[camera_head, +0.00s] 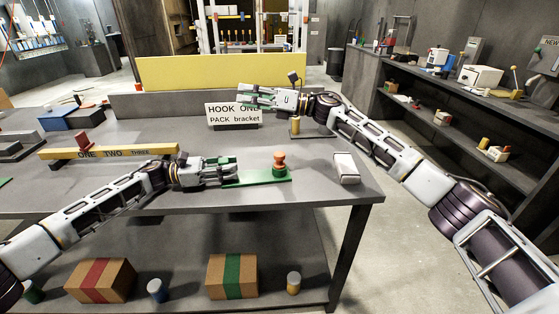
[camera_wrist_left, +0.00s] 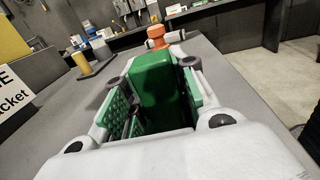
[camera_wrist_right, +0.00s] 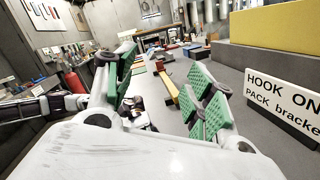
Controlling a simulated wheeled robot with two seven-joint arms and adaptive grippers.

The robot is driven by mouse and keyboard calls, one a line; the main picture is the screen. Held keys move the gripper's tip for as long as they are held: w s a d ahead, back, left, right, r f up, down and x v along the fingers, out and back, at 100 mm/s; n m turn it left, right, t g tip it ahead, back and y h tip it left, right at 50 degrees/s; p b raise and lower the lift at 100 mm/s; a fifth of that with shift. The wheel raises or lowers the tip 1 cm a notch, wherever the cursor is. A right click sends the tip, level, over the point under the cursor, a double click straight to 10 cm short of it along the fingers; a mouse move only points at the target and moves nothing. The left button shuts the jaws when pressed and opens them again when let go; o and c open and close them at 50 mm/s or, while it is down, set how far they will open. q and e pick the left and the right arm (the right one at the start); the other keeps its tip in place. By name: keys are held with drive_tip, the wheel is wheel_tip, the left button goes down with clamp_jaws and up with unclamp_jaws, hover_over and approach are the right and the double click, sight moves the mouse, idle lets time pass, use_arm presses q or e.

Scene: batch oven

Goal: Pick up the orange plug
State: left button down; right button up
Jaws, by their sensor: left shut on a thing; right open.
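The orange plug (camera_head: 279,160) stands upright at the far end of a flat green bar (camera_head: 255,179), on top of a short green piece. The bar lies low over the grey table, near its right end. My left gripper (camera_head: 233,170) is shut on the bar's near end, to the left of the plug and apart from it. In the left wrist view the green bar (camera_wrist_left: 163,80) fills the jaws, and the orange plug (camera_wrist_left: 155,36) shows beyond it. My right gripper (camera_head: 243,97) is open and empty above the back of the table, near the sign.
A white sign (camera_head: 232,113) stands behind the left gripper. A white box (camera_head: 346,168) sits right of the plug, near the table edge. A yellow bar marked ONE TWO THREE (camera_head: 110,152) lies at left. A yellow cylinder (camera_head: 295,126) stands under the right wrist.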

drive_tip(key=s+a+f+n+g+h, duration=0.3)
drive_tip(key=s+a+n+g+h, duration=0.1)
drive_tip(key=n, duration=0.2)
drive_tip(key=n+h, duration=0.6)
drive_tip(key=h, duration=0.9)
hover_over(280, 153)
drive_tip(key=f, duration=0.2)
drive_tip(key=shift+f, duration=3.4)
drive_tip(key=shift+f, duration=0.1)
